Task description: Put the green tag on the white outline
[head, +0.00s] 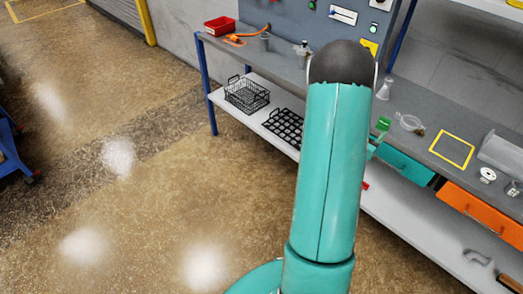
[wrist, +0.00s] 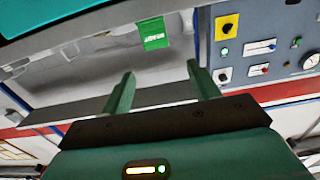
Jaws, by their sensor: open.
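The green tag (wrist: 153,34) shows in the wrist view as a small flat green piece with pale lettering, against a grey surface. It lies ahead of my gripper (wrist: 161,73), roughly in line with the gap between the fingers. My gripper is open, with nothing between its fingers, and is apart from the tag. In the head view the green tag (head: 383,124) is on the grey bench, just right of my arm. My arm hides most of the gripper there. I cannot make out a white outline in either view.
A yellow square outline (head: 452,150) lies on the bench (head: 430,120), right of a clear round dish (head: 410,122) and a flask (head: 385,88). A clear box (head: 502,150) stands farther right. A red bin (head: 220,26) and wire basket (head: 246,94) are left. Open floor lies left.

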